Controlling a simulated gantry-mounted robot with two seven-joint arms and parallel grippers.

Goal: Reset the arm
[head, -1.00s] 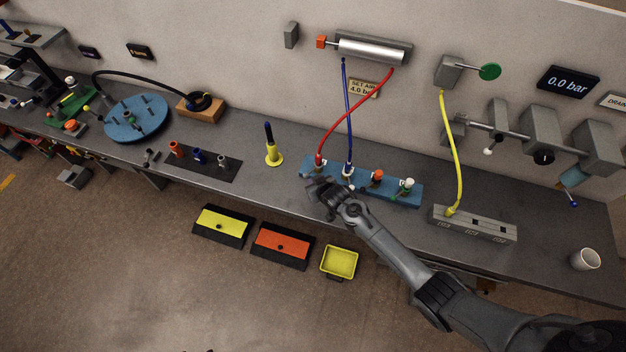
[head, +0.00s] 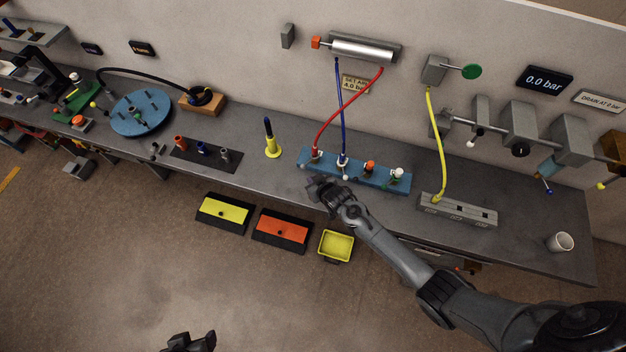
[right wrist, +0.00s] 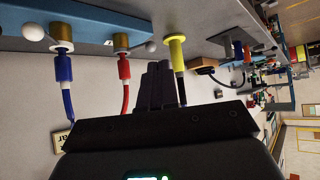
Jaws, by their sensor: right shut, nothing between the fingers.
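My right gripper (head: 319,188) is shut and empty, just in front of the blue manifold block (head: 382,180) near the bench's front edge. Its closed fingers (right wrist: 158,86) show in the right wrist view. A red hose (head: 345,110) and a blue hose (head: 341,105) run from the manifold up to a silver cylinder (head: 362,49) on the wall. The plugged hose ends also show in the right wrist view, the blue hose (right wrist: 64,70) left of the red hose (right wrist: 125,70). My left gripper (head: 188,342) shows partly at the bottom edge; its jaws are unclear.
A yellow hose (head: 436,140) runs down to a grey socket block (head: 458,210). A white cup (head: 560,242) stands at the bench's right end. A yellow-and-blue tool (head: 270,140) stands upright left of the manifold. Yellow (head: 223,212) and orange (head: 282,230) bins and a yellow tray (head: 336,246) sit below the front edge.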

